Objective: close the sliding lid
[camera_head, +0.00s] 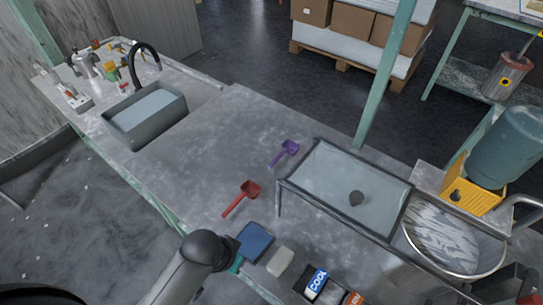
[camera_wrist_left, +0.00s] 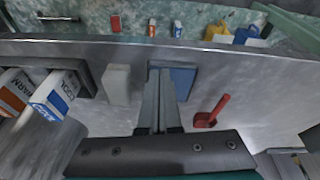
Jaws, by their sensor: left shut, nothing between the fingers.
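A shallow rectangular case (camera_head: 410,205) stands on the right part of the counter, with a pale, glass-like panel (camera_head: 325,180) inside its dark frame. A dark round knob (camera_head: 356,198) sits on the panel. I cannot tell how far the panel is slid. My left gripper (camera_wrist_left: 160,72) is shut and empty, its fingertips beside a flat blue block (camera_head: 254,242), which also shows in the left wrist view (camera_wrist_left: 184,80). In the head view my left arm comes in at the bottom, its gripper partly hidden and left of the case. My right gripper is not in view.
A pale block (camera_head: 281,262) and a dark tray with COOL and WARM boxes (camera_head: 317,283) lie near the front edge. A red scoop (camera_head: 243,196) and purple scoop (camera_head: 286,151) lie left of the case. A round pan (camera_head: 453,240) stands right. Mid-counter is clear.

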